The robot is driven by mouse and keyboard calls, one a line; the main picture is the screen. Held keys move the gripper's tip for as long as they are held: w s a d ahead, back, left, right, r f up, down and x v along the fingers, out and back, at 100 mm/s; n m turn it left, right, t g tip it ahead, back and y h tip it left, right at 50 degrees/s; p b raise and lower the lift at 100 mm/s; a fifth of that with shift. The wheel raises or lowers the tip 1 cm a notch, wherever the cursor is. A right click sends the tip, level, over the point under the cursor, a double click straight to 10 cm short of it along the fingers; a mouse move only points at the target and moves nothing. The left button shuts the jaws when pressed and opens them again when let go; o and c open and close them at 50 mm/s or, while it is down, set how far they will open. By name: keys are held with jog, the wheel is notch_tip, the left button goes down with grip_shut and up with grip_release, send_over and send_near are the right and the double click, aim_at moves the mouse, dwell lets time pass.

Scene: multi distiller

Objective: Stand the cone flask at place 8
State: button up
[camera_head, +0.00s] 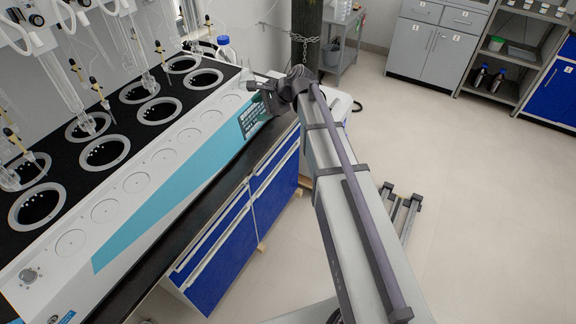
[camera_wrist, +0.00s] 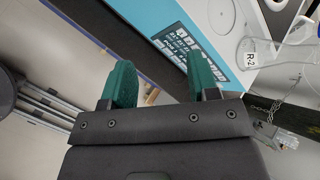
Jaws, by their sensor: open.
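My gripper (camera_head: 262,100) is at the far end of the distiller's front, by its dark keypad. In the wrist view its two green fingers (camera_wrist: 151,52) are apart with nothing between them. A clear glass vessel with an R-2 label (camera_wrist: 250,58), which looks like the cone flask, shows at the right of that view, to the right of the fingers and apart from them.
Glass columns and tubing (camera_head: 62,80) stand over the black deck with its ringed wells. A blue-capped bottle (camera_head: 224,50) stands behind the ledge's far end. A chained dark post (camera_head: 306,35) rises beyond my gripper. Blue cabinets (camera_head: 225,240) are under the bench; open floor lies right.

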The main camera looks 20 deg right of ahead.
jog(key=s+f+n+g+h, duration=0.2)
jog(key=s+n, duration=0.6)
jog(key=s, duration=0.5)
jog(key=s+f+n+g+h, duration=0.3)
jog(key=s+n+h, duration=0.2)
jog(key=s, duration=0.9)
jog(key=n, duration=0.2)
jog(key=shift+d+n, duration=0.3)
jog(key=shift+n, duration=0.1)
jog(key=shift+f, duration=0.1)
